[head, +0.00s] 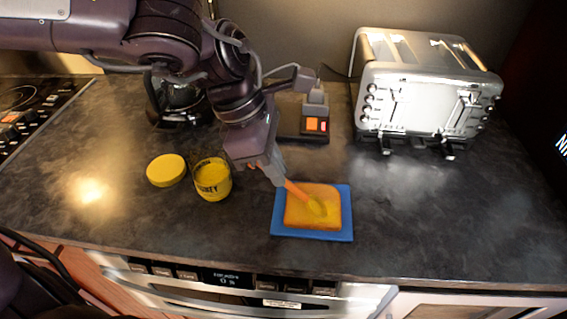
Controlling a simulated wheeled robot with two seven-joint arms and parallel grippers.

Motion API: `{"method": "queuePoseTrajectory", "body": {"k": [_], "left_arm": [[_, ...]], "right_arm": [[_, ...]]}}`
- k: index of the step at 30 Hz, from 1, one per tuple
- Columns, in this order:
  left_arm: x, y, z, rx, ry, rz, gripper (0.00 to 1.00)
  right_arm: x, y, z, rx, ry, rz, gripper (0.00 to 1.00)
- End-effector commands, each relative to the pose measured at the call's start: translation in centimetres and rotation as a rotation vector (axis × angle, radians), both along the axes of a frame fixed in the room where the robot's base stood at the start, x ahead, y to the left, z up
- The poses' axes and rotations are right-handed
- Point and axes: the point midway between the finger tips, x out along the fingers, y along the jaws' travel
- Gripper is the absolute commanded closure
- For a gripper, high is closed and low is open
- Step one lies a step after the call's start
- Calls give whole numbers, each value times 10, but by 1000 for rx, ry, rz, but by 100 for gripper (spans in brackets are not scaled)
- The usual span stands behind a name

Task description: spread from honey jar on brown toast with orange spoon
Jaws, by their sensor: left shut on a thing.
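The brown toast (322,193) lies on a blue square board (341,232) on the counter. My left gripper (281,181) is shut on the orange spoon (297,191), just left of the toast. The spoon slants down to the right, and its yellow-coated end lies over the toast's middle. I cannot tell whether it touches the toast. The honey jar (213,185) stands open to the left of the gripper, with yellow content and a label. Its yellow lid (166,170) lies on the counter to its left. My right gripper is not in view.
A silver toaster (422,95) stands at the back right. A glass pot (178,95) and a coffee machine (315,124) with orange buttons stand behind my left arm. A stove top (25,105) is at far left. The counter right of the board is clear.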

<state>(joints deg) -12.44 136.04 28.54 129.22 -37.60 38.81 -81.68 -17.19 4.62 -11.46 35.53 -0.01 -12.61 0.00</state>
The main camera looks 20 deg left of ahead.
Motion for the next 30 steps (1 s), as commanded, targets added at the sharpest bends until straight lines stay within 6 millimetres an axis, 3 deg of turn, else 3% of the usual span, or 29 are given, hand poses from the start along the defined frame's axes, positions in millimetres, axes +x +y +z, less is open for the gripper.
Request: {"method": "queuePoseTrajectory", "body": {"k": [17,30], "left_arm": [[-3,11,0,-2,-1,0,100],[-9,31,-1,-1,0,1,100]], "right_arm": [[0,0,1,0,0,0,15],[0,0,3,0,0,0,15]]}}
